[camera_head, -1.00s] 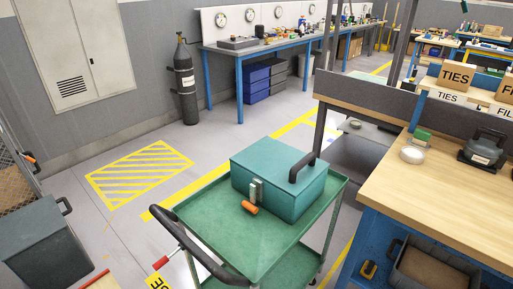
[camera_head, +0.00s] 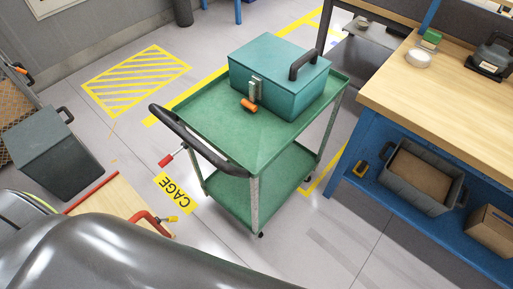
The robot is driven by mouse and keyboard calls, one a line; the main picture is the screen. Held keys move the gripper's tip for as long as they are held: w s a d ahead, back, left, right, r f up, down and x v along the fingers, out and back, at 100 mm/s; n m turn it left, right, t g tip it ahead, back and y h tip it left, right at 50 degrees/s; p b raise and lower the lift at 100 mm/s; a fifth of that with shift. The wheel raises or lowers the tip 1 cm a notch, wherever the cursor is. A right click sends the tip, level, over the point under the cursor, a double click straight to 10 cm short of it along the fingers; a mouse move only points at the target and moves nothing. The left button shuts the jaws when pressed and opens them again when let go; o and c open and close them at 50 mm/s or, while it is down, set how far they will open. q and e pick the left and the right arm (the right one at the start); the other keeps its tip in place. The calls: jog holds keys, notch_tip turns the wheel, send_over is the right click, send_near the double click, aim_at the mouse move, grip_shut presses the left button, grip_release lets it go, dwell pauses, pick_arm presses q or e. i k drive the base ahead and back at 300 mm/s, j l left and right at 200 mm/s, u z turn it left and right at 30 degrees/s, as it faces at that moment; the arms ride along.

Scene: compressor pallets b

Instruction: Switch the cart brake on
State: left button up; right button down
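The green two-shelf cart (camera_head: 222,148) stands in the middle of the view, with a black push handle (camera_head: 192,142) on its left side. A lever with a red grip (camera_head: 166,160) sticks out to the left below the handle. It looks like the brake lever; whether it is on or off I cannot tell. A teal box (camera_head: 258,83) with a black handle and an orange-ended latch sits on the cart's top shelf. Neither of my grippers is in view. A smooth grey part of mine fills the bottom left.
A wooden board with red bars (camera_head: 108,205) lies at lower left, near a dark grey box (camera_head: 50,150). A workbench (camera_head: 440,90) stands right of the cart, with a grey bin (camera_head: 388,181) on its lower shelf.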

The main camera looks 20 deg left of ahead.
aim_at(168, 159)
jog(key=u, duration=1.5)
jog(key=l+z, duration=0.1)
jog(key=z, duration=0.2)
